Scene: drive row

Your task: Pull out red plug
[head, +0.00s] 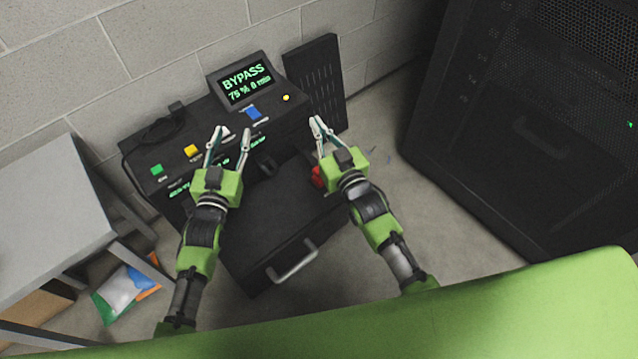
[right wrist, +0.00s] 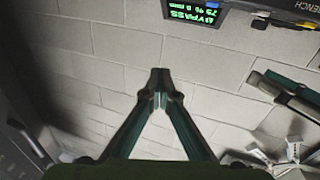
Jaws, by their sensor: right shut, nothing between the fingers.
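A red plug (head: 316,176) shows at the right side of the black unit, mostly hidden behind my right gripper. My right gripper (head: 316,121) is shut and empty above the unit's right side, with its tips past the red part. In the right wrist view its fingertips (right wrist: 160,92) meet, with only wall behind them. My left gripper (head: 231,131) is open and empty over the unit's front panel; its fingers also show in the right wrist view (right wrist: 283,88). The black unit (head: 225,115) carries a screen (head: 245,82) reading BYPASS, 75 % and 8 min. Whether the plug is fully seated cannot be seen.
Green (head: 157,169), yellow (head: 191,151) and blue (head: 253,113) controls sit on the unit. A black drawer with a handle (head: 292,262) juts forward. A tall black cabinet (head: 500,130) stands right, a grey table (head: 50,200) left. Floor between unit and cabinet is mostly clear.

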